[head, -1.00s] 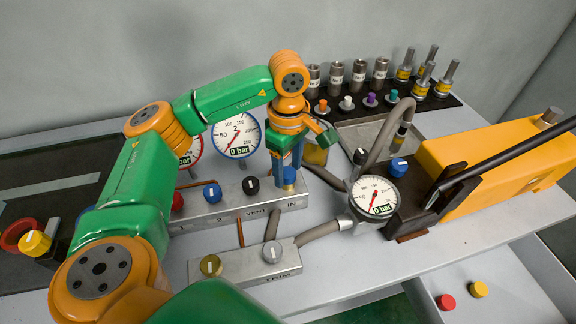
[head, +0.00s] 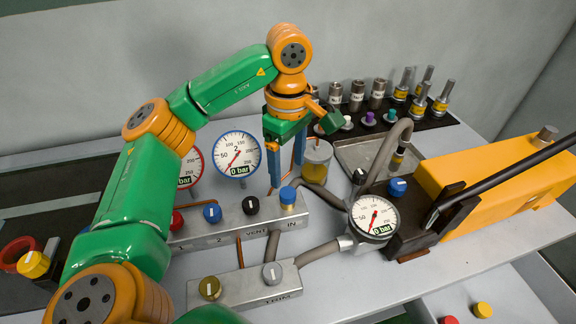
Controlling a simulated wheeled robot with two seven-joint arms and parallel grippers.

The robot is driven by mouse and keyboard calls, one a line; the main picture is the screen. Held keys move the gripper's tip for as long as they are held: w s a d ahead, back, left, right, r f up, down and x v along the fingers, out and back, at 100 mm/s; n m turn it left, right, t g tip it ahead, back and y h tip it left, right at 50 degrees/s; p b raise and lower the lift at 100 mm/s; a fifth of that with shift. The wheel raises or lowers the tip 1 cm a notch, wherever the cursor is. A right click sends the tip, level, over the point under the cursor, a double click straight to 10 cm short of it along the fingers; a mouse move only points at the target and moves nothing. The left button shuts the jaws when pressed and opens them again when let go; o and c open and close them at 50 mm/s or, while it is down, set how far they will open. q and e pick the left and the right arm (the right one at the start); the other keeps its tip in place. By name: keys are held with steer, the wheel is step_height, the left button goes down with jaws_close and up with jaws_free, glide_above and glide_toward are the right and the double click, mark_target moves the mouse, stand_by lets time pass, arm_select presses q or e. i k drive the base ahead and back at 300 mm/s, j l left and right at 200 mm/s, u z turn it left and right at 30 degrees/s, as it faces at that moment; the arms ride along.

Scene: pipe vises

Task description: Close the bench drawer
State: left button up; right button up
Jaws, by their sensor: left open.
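The bench drawer (head: 520,285) is pulled out below the bench's front edge at the lower right. Only part of its light grey inside shows, and the frame cuts off the rest. A red cap (head: 449,321) and a yellow cap (head: 483,310) lie in it. My left gripper (head: 286,182) points down, open and empty, above the back of the valve manifold (head: 236,222). My right gripper is not in view.
An orange hand pump (head: 492,190) with a long black lever (head: 515,170) stands on the bench above the drawer. A gauge (head: 374,217), grey hoses and a trim block (head: 245,285) fill the middle. Fittings stand on a black rack (head: 425,117) at the back.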

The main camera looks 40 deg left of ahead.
mark_target(526, 290)
steer(key=k+l, duration=1.2)
steer(key=k, duration=0.1)
